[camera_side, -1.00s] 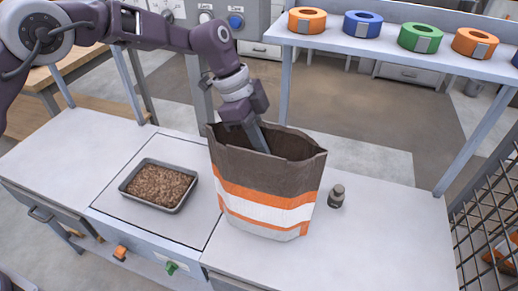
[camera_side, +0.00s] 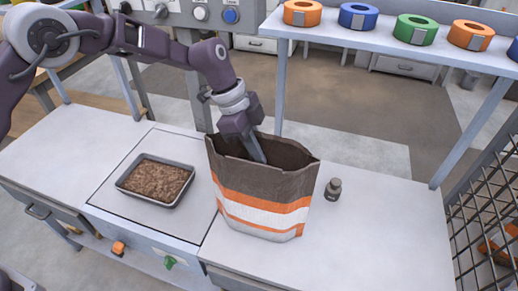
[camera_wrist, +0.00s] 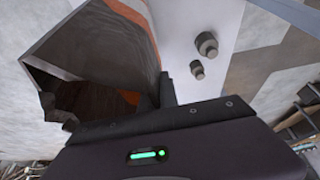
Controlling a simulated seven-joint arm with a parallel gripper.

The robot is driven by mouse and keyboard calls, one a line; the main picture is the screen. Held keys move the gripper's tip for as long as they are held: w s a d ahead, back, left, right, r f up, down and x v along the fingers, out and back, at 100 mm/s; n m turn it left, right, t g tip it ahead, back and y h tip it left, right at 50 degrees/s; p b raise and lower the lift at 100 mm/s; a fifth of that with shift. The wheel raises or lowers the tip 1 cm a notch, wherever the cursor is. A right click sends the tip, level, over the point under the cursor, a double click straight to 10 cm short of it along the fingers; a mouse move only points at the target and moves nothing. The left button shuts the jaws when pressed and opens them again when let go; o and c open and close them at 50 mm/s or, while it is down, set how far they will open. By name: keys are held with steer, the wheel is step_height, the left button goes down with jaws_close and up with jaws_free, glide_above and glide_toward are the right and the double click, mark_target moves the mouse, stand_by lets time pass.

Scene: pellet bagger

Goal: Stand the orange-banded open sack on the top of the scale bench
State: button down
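The orange-banded open sack (camera_side: 262,195) is upright over the white bench top (camera_side: 385,245), right of the inset scale plate (camera_side: 135,208). It is brown above and white below with orange bands, and its mouth is open. I cannot tell whether its base fully touches the bench. My gripper (camera_side: 256,150) reaches down at the sack's far rim, with a finger in the mouth, and appears shut on the rim; the far finger is hidden. In the wrist view the sack wall (camera_wrist: 100,42) lies against a dark finger.
A tray of brown pellets (camera_side: 155,181) sits on the scale plate. A shelf (camera_side: 375,45) with tape rolls is behind, and a wire cage (camera_side: 490,210) is at right. The bench's right front is clear.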

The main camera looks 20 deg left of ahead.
steer(key=c, duration=1.5)
jaws_free()
steer(key=shift+c, duration=0.2)
steer(key=v, duration=0.7)
steer(key=s+a+r+n+t+y, duration=0.25)
steer(key=s+a+r+n, duration=0.65)
steer(key=s+a+r, duration=0.6)
steer(key=s+a+f+n+t+y, duration=0.1)
steer(key=s+a+n, duration=0.3)
steer(key=s, duration=0.5)
steer(key=s+a+n+t+y, duration=0.1)
steer(key=s+a+n, duration=0.3)
steer(key=s, duration=0.4)
steer(key=shift+s+f+n+t, duration=0.35)
steer(key=shift+f+n+t, duration=0.05)
steer(key=shift+n+t, duration=0.15)
